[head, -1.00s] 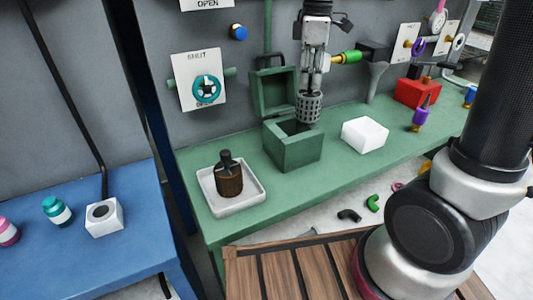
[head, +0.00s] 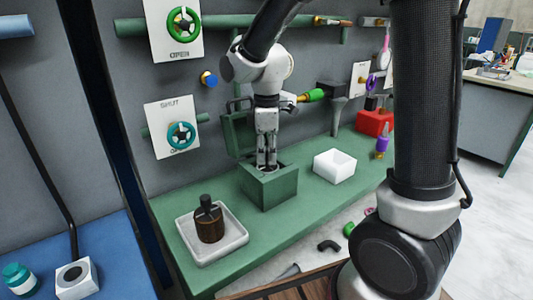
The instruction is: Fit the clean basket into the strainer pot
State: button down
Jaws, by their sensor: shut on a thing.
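The strainer pot (head: 268,191) is an open-topped green square box on the green bench. Its lid (head: 237,131) stands open behind it. My gripper (head: 267,167) points straight down, with its fingertips at the pot's mouth. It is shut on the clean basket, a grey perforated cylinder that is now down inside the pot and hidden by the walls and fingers. I cannot tell whether the basket is fully seated. A dark brown, clogged-looking basket (head: 209,222) with a handle stands upright in a white tray (head: 240,240) to the left.
An open white box (head: 335,166) is right of the pot, with a red box (head: 375,122) and a purple item (head: 382,147) beyond. A green-tipped valve handle (head: 313,95) juts from the wall near my arm. Wall valves with teal (head: 181,135) and green wheels are left.

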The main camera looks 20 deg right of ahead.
jog(key=shift+f, duration=0.15)
jog(key=c, duration=1.3)
grip_release()
notch_tip(320, 180, up, 12)
jog(key=s+d+m+t, duration=0.1)
jog(key=s+d+m, duration=0.3)
jog(key=s+d, duration=0.1)
jog(key=s+d+m+t, duration=0.2)
jog(key=s+d+m, duration=0.3)
jog(key=s, duration=0.2)
jog(key=s+d+m+t, duration=0.1)
jog(key=s+d+m, duration=0.4)
jog(key=s, duration=0.2)
jog(key=shift+d+r, duration=0.1)
jog(key=shift+r, duration=0.1)
